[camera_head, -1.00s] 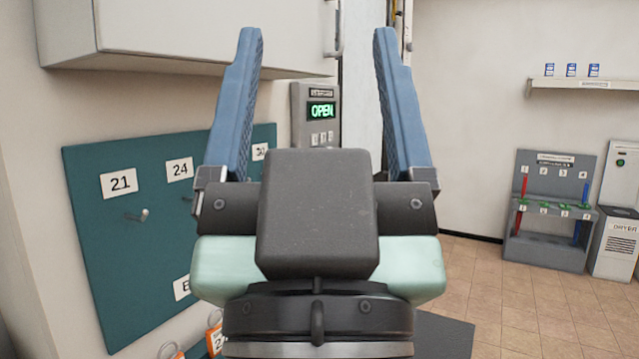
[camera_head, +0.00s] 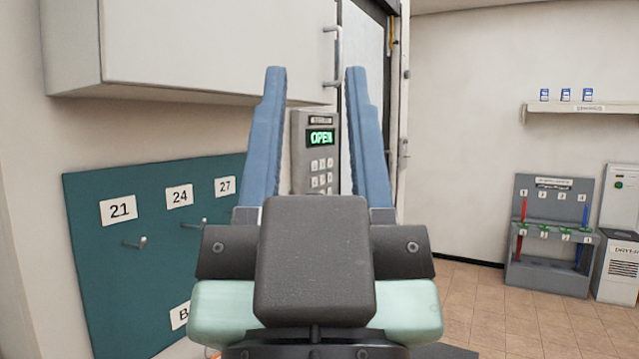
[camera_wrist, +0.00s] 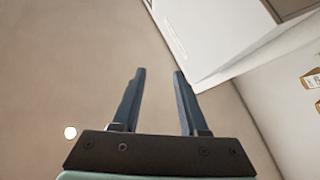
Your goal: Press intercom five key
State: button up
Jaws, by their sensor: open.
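The intercom (camera_head: 299,150) is a grey wall panel in the head view, with a green display (camera_head: 320,138) reading "OPEN" and small light keys (camera_head: 321,164) below it. The key labels are too small to read, and the lower part of the keypad is hidden behind my gripper. My gripper (camera_head: 316,72) has two blue fingers pointing up in the picture, apart and empty, with the intercom showing between them. In the wrist view my gripper (camera_wrist: 160,72) is also open with nothing between the fingers. The intercom is not recognisable in the wrist view.
A white wall cabinet (camera_head: 200,45) hangs at upper left, above a teal board (camera_head: 110,250) with numbered labels and hooks. A door frame (camera_head: 404,120) stands right of the intercom. A grey rack (camera_head: 545,190) and a shelf (camera_head: 580,107) are at far right. Tiled floor (camera_head: 500,330) there is clear.

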notch_tip(320, 180, up, 13)
jog(key=p, duration=1.2)
grip_shut()
jog(key=shift+f, duration=0.15)
jog(key=shift+w, duration=0.1)
